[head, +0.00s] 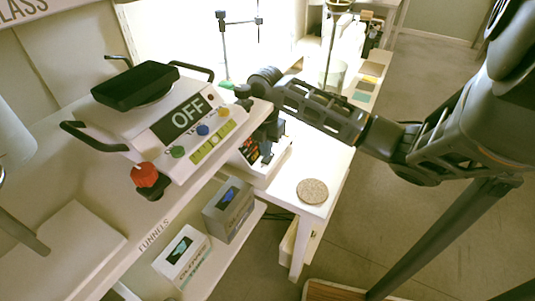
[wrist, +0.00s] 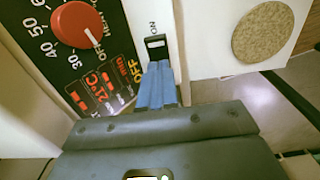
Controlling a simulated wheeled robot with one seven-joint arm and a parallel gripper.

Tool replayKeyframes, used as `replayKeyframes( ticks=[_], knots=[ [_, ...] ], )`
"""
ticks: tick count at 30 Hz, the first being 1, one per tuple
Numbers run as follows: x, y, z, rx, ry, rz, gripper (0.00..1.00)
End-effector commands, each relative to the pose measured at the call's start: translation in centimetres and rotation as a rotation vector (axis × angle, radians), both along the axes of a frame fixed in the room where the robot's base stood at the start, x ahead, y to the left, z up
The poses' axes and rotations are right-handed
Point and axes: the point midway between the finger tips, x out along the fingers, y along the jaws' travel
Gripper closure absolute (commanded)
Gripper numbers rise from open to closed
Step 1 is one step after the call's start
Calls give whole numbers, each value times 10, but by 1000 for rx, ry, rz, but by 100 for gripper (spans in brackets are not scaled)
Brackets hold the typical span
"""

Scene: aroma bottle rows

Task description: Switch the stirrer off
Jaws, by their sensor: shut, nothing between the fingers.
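The stirrer (wrist: 108,55) has a dark front panel with a red dial (wrist: 77,25), red-lit digits reading 21°C and "OFF" lettering. It also shows partly in the head view (head: 262,150), on the low white table below my wrist. A small black rocker switch (wrist: 156,43) sits on its white strip, beside the word "ON". My gripper (wrist: 158,68) is shut and empty, its blue fingertips close below the switch. I cannot tell whether they touch it. In the head view the fingers are mostly hidden by the wrist and the shelf device.
A device with an "OFF" display (head: 187,115), a black top and a red knob stands on the left shelf, close to my wrist. A round cork mat (head: 312,191) lies on the low table. Two boxes (head: 228,209) (head: 183,257) stand on the lower shelf. A retort stand (head: 224,50) is behind.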

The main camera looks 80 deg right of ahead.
Motion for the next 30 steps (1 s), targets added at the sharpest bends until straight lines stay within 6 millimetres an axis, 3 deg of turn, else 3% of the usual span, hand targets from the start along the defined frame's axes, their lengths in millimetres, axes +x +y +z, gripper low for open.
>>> replayKeyframes(
  ticks=[19,30],
  knots=[
    [0,0,51,0,-1,0,100],
    [0,0,54,0,0,0,100]
  ],
)
